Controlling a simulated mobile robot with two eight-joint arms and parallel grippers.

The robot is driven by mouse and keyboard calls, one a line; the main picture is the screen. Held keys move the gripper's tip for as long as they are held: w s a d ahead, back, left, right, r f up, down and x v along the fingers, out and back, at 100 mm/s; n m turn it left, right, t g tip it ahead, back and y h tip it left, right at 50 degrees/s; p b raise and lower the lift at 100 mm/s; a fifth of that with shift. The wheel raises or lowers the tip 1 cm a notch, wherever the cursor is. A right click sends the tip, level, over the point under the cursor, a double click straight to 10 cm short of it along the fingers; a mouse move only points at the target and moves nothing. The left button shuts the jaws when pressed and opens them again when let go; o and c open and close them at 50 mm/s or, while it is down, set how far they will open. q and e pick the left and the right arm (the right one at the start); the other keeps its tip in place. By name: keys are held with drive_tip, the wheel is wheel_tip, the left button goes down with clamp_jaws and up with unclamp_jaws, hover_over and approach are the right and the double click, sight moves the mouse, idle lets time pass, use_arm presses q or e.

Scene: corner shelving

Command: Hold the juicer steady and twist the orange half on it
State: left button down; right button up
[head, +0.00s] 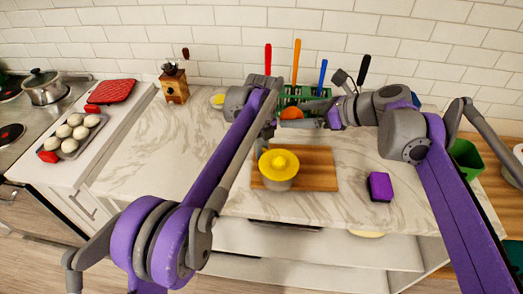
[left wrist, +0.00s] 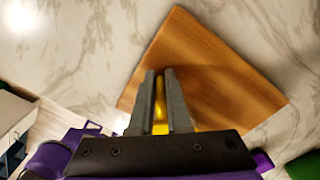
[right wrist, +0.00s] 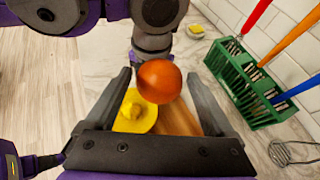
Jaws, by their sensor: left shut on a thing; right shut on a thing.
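The juicer (head: 279,166), with a yellow top and a pale base, stands upright on a wooden cutting board (head: 322,172). My left gripper (left wrist: 160,76) is closed on it from the far left side; yellow shows between its fingers in the left wrist view. The orange half (right wrist: 159,82) sits between the fingertips of my right gripper (right wrist: 159,73), which holds it in the air. It also shows in the head view (head: 291,113), behind the juicer and apart from it. In the right wrist view the juicer's yellow cone (right wrist: 134,110) is bare. My left arm partly hides the left gripper.
A green rack (right wrist: 240,82) with colored-handled utensils stands against the wall behind. A purple block (head: 380,187) lies right of the board. A coffee grinder (head: 174,85) and a baking tray (head: 72,137) stand to the left. The marble counter left of the board is clear.

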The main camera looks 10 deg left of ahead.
hover_over(285, 163)
wheel_tip(285, 163, down, 4)
drive_tip(key=shift+r, duration=0.2)
drive_tip(key=shift+f, duration=3)
drive_tip(key=o, duration=0.8)
drive_tip(key=c, duration=0.8)
drive_tip(key=shift+o, duration=0.2)
